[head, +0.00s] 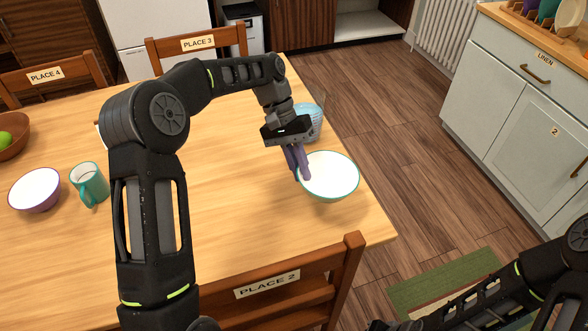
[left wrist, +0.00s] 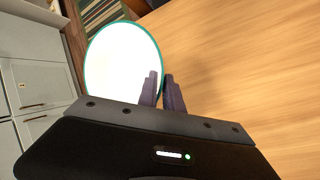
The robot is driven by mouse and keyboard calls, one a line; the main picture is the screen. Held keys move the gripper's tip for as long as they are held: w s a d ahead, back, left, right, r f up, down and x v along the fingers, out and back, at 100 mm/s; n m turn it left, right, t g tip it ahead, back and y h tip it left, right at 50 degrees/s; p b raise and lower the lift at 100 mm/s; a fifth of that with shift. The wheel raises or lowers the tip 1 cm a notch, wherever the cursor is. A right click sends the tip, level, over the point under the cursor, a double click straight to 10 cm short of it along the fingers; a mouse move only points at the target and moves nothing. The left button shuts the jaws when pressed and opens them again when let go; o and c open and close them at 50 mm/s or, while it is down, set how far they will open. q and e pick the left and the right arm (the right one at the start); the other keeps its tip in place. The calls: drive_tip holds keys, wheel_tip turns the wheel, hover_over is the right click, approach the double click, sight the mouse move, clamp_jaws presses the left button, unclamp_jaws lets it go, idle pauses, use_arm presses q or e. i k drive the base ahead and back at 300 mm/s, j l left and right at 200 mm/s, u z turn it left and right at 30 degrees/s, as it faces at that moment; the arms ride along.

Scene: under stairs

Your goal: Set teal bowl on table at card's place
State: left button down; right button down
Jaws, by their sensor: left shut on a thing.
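The teal-rimmed bowl (head: 335,176), white inside, is at the right end of the wooden table (head: 235,215), near its edge. My left gripper (head: 302,176) is shut on the bowl's left rim, its purple-grey fingers pointing down. The bowl looks about level; I cannot tell whether it touches the table. In the left wrist view, the bowl (left wrist: 122,62) lies by the fingertips (left wrist: 160,76), with wood on one side and floor beyond. No place card shows clearly. The chairs bear labels PLACE 2 (head: 267,285), PLACE 3 (head: 198,42) and PLACE 4 (head: 45,76). My right gripper is out of view.
A blue bowl-like vessel (head: 311,121) stands close behind my left gripper. A purple bowl (head: 36,190), a teal mug (head: 89,184) and a brown fruit bowl (head: 12,140) are at the left. The table's middle looks mostly clear. A cabinet labelled LINEN (head: 520,110) stands across the floor.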

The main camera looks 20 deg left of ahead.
sight(218, 227)
drive_tip(key=k+l+z, duration=0.1)
drive_tip(key=l+z, duration=0.45)
drive_tip(key=l, duration=0.2)
drive_tip(key=i+l+u, duration=0.15)
drive_tip(key=l+u, duration=0.15)
drive_tip(key=l, duration=0.2)
drive_tip(key=i+u, duration=0.2)
drive_tip(key=u, duration=0.25)
drive_tip(key=i+u, duration=0.2)
drive_tip(key=u, duration=0.3)
drive_tip(key=i+l+u, duration=0.15)
drive_tip(key=u, duration=0.3)
drive_tip(key=i+l+u, duration=0.15)
drive_tip(key=u, duration=0.3)
